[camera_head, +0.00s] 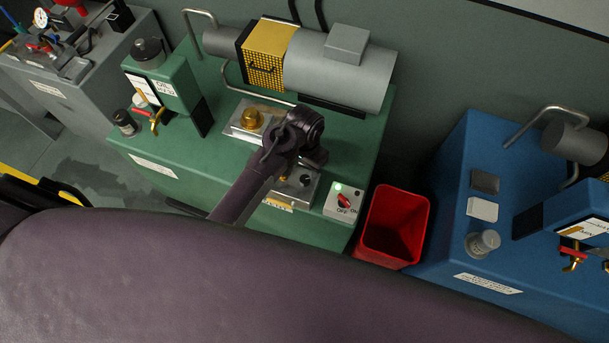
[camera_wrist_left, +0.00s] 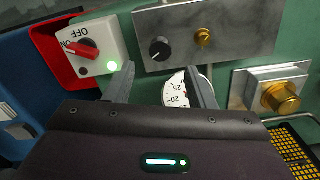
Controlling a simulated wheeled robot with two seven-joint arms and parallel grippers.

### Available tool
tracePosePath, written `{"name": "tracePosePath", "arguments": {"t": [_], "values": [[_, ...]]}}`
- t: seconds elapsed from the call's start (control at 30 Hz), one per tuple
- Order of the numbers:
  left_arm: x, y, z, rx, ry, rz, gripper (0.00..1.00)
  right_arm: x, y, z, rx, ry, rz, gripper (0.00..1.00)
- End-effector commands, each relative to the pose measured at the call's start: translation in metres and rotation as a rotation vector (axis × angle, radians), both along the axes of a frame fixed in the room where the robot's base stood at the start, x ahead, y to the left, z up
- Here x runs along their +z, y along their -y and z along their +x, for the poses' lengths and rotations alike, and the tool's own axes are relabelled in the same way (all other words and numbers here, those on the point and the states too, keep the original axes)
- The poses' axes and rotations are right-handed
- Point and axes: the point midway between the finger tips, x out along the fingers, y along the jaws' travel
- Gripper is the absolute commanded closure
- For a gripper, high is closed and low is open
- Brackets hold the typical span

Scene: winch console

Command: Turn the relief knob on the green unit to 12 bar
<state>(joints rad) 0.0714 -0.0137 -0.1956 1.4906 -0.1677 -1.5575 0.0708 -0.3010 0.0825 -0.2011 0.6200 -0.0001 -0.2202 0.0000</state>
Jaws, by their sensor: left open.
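The green unit (camera_head: 160,147) stands in the middle of the head view. Its metal panel (camera_wrist_left: 230,22) carries a small black knob (camera_wrist_left: 160,48) with a pale pointer mark and a small brass fitting (camera_wrist_left: 203,37). A white scale (camera_wrist_left: 178,90) with numbers including 20 and 25 sits below the panel, partly hidden by my gripper. A larger brass knob (camera_wrist_left: 281,97) sits on its own plate. I cannot read which knob is marked relief. My left gripper (camera_wrist_left: 159,69) is open near the black knob, with nothing held between its fingers. My right gripper is not in view.
A switch box (camera_head: 343,201) with a red knob and a lit green lamp sits at the green unit's right corner. A red bin (camera_head: 394,225) stands beside it. A blue unit (camera_head: 455,190) is at right, a grey unit (camera_head: 92,100) at far left.

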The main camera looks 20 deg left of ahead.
Motion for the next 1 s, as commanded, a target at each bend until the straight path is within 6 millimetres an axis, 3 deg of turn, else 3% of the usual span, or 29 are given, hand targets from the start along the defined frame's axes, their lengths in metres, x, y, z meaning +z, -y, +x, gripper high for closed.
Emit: {"name": "tracePosePath", "arguments": {"t": [0.17,0.53,0.9,1.0], "values": [[-0.014,0.0,0.001,-0.004,-0.01,0.004,0.5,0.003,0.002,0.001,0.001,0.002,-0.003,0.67],[-0.068,0.0,0.001,-0.004,-0.007,0.004,0.5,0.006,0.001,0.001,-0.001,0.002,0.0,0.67],[-0.076,0.0,0.001,-0.003,-0.005,0.004,0.5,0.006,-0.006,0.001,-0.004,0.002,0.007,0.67],[-0.076,0.0,0.001,-0.003,-0.005,0.004,0.6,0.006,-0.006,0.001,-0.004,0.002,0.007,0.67]]}}
